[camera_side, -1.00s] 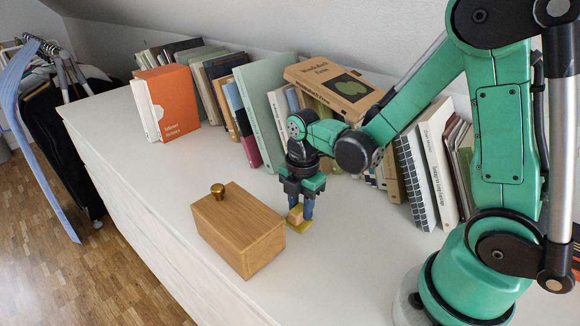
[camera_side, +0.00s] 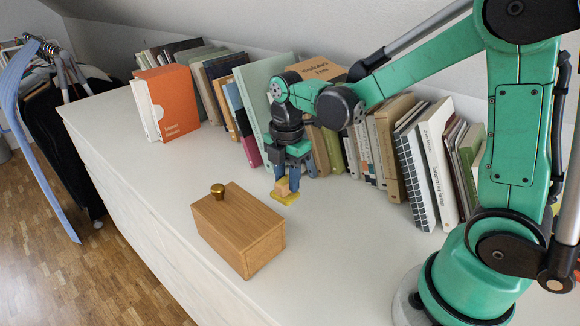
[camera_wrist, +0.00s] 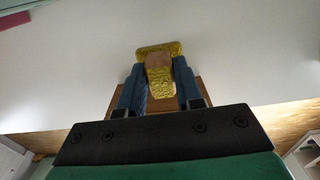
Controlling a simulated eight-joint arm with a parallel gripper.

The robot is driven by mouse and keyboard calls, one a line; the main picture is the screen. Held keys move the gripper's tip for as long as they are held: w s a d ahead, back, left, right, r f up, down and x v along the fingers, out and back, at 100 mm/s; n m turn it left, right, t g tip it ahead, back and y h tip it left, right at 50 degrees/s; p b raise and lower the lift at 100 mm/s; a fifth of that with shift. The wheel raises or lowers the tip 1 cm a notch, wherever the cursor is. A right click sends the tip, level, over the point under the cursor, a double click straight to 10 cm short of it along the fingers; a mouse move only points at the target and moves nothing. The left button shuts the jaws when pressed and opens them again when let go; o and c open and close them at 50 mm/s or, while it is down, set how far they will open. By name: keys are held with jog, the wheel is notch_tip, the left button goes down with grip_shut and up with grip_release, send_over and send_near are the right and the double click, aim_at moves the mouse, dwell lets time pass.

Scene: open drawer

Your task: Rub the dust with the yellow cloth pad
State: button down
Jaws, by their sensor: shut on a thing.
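The yellow cloth pad (camera_side: 284,197) has a wooden block as its grip and sits low at the white top behind the wooden box. I cannot tell whether it touches the surface. My gripper (camera_side: 286,184) is shut on the block from above. In the wrist view the yellow cloth pad (camera_wrist: 158,49) shows beyond the blue fingers of my gripper (camera_wrist: 160,88), which close on it from both sides. I cannot make out any dust on the white top in either view.
A wooden box (camera_side: 238,229) with a brass knob stands in front of the pad. A row of books (camera_side: 385,140) lines the wall behind. An orange book box (camera_side: 172,102) stands at the left. The white top (camera_side: 125,130) is clear at its left end.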

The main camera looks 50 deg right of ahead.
jog(key=shift+r, duration=1.6)
